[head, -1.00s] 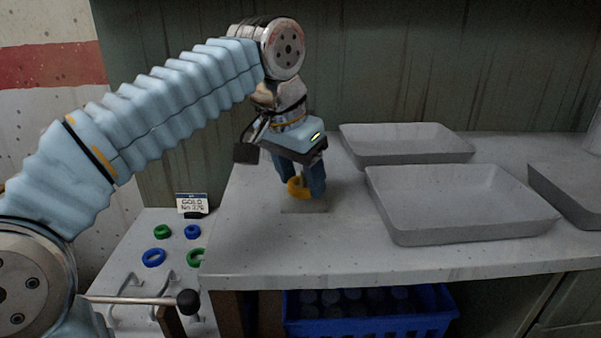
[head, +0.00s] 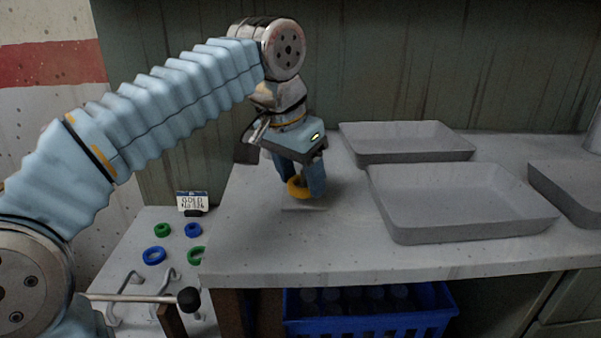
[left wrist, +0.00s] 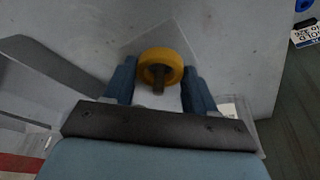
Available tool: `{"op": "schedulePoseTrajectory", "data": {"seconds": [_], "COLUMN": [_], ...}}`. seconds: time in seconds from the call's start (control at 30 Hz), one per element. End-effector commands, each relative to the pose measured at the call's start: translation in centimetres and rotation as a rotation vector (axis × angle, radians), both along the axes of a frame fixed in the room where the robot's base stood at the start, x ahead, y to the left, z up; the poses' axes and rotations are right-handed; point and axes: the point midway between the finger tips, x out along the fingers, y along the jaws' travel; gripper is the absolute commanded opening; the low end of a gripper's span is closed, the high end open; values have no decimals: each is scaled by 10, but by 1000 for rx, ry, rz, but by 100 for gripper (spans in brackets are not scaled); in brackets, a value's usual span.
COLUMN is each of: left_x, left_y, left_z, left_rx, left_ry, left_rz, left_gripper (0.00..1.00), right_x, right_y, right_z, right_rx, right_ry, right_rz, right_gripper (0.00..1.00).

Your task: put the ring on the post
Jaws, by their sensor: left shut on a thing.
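A yellow ring (head: 298,187) is between the fingers of my left gripper (head: 300,180), low over a thin pale square plate (head: 305,208) on the table. In the left wrist view the ring (left wrist: 161,63) sits between the two blue fingertips of the gripper (left wrist: 160,82), which is shut on it. A short dark post (left wrist: 158,80) shows in the ring's hole and overlaps its near rim, so the ring appears to be around it. How high the ring sits on the post I cannot tell. My right gripper is not in view.
Grey trays (head: 460,205) stand right of the gripper, another (head: 405,143) behind. A lower surface at left holds green and blue rings (head: 154,255), metal hooks (head: 125,292) and a sign (head: 193,202). A blue crate (head: 370,315) is under the table. The table front is clear.

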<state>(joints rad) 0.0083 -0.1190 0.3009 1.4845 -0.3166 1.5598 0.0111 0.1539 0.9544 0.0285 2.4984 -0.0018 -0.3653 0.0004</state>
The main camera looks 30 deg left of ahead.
Motion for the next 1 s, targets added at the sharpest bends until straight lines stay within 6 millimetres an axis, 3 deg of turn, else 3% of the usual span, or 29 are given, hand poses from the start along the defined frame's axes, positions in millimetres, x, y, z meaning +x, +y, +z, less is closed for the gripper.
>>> {"op": "schedulePoseTrajectory", "data": {"seconds": [0.47,0.5,0.53,0.83,1.0], "left_x": [0,0,0,0,-4], "left_y": [0,0,0,0,1], "left_z": [-11,-10,-10,-8,7], "left_rx": [0,0,0,0,0], "left_ry": [0,0,0,0,-1], "left_rz": [0,0,0,0,0], "left_gripper": [26,61,65,67,67], "right_x": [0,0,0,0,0], "right_y": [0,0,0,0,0], "right_z": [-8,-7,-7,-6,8], "right_rx": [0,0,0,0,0], "right_ry": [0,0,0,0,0], "right_rz": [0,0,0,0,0], "right_gripper": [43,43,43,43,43]}}
